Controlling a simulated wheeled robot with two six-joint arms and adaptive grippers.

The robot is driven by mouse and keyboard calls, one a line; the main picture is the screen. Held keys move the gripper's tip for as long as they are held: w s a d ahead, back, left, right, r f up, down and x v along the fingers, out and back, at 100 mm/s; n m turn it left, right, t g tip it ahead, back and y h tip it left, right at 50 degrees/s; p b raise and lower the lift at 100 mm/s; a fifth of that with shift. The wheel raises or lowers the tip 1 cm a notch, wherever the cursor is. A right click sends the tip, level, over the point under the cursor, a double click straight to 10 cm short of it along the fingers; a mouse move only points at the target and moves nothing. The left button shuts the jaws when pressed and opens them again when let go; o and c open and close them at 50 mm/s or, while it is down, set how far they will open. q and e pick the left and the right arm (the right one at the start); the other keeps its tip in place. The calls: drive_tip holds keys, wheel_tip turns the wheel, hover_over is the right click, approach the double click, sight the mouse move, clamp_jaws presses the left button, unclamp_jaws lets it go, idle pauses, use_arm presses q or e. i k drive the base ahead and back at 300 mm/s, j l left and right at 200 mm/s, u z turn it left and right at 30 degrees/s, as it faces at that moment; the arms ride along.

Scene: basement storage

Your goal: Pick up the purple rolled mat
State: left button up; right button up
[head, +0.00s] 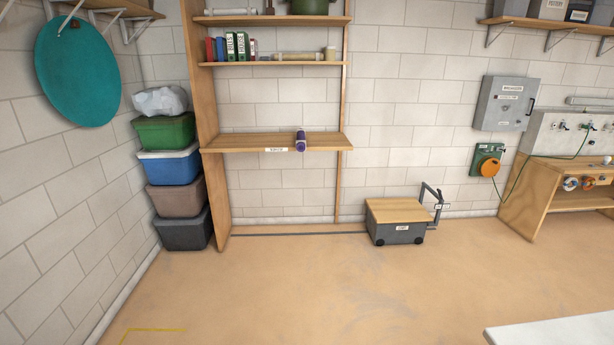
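A small purple rolled mat (300,145) lies on the lowest wooden shelf (240,143) of the shelving unit, a little right of the shelf's middle. Its near end points out toward me over the shelf's front edge, and a lighter patch shows on its top. It is far off across the floor. Neither of my grippers shows in the head view.
Open floor (270,290) lies before the shelf. Stacked bins (172,170) stand left of it, and a wheeled cart (396,231) stands at its right foot. A white surface (560,333) juts in at bottom right. A wooden bench (533,190) is at right.

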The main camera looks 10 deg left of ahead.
sight(301, 142)
drive_tip(key=i+j+u, duration=0.1)
drive_tip(key=i+u, duration=0.4)
drive_tip(key=i, duration=2.1)
